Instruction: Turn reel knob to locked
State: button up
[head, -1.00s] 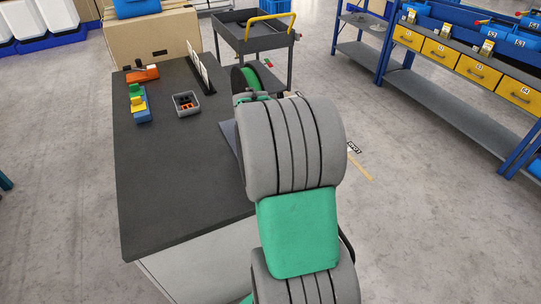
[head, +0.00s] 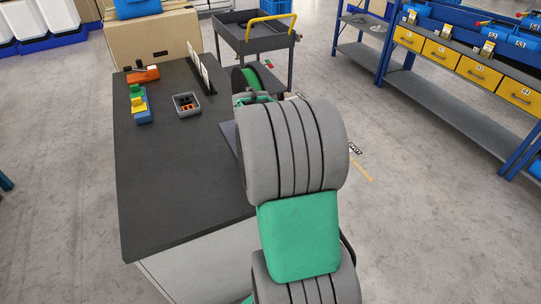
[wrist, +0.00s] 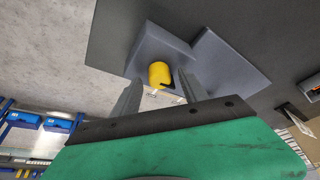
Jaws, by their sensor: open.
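A yellow knob (wrist: 159,73) with a dark mark on it stands on a grey block (wrist: 150,45) in the wrist view. My gripper (wrist: 159,82) is open, with one finger on each side of the knob. I cannot tell whether either finger touches it. A pale label with marks shows partly just below the knob, too small to read. In the head view my arm hides the knob and my gripper. A reel with green on it (head: 252,79) shows in part behind my arm.
The dark worktop (head: 165,190) carries a small grey bin (head: 187,111), a blue block with coloured pieces (head: 141,106) and an orange tool (head: 142,74). A cart with a yellow handle (head: 268,28) stands behind.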

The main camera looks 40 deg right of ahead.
jog(key=v, duration=0.7)
jog(key=shift+a+r, duration=0.1)
jog(key=shift+r, duration=0.05)
